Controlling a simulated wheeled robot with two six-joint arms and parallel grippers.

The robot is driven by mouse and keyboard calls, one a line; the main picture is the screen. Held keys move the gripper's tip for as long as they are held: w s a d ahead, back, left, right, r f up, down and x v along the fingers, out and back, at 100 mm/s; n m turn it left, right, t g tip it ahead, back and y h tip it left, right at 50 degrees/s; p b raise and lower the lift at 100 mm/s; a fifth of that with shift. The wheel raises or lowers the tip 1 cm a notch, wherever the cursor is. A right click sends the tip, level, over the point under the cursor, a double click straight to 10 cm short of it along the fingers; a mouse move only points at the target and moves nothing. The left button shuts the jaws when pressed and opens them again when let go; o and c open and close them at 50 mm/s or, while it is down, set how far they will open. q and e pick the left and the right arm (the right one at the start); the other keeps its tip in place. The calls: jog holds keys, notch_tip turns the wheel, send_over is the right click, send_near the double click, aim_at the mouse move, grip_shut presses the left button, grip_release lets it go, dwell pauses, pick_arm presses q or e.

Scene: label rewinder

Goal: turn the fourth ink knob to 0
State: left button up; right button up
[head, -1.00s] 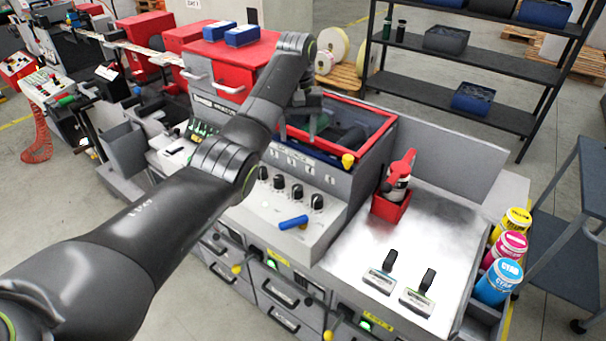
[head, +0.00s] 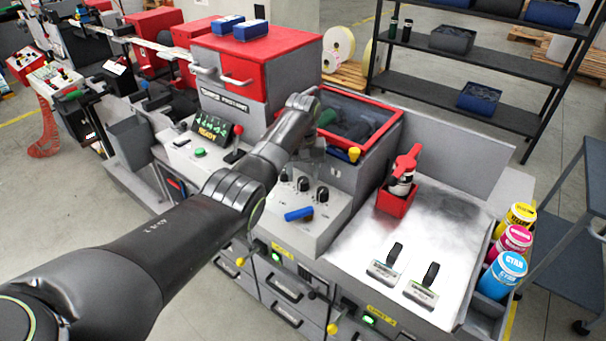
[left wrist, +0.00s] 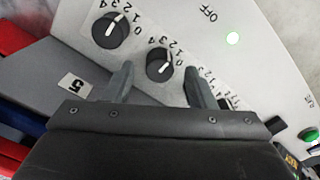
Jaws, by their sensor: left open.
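In the left wrist view my left gripper (left wrist: 158,72) is open. Its two fingertips stand on either side of a black ink knob (left wrist: 159,65) with a white pointer mark. I cannot tell whether they touch it. A second black knob (left wrist: 110,30) lies up and left, outside the fingers, with digits around it.
A blue handle (head: 298,214) sits on the panel below the knobs. A red-rimmed bin (head: 375,100) stands behind. A metal worktop (head: 440,225) with a red holder (head: 393,202) and two black-handled tools is to the right.

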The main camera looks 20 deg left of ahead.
pick_arm(q)
jog(key=shift+w+f, duration=0.1)
jog(key=shift+f, duration=0.9)
pick_arm(e)
jog(key=shift+s+r, duration=0.1)
jog(key=shift+s, duration=0.6)
pick_arm(q)
jog(key=c, duration=1)
jog(key=shift+o, duration=0.2)
jog(key=shift+r, duration=0.1)
pick_arm(e)
jog(key=shift+w, duration=0.25)
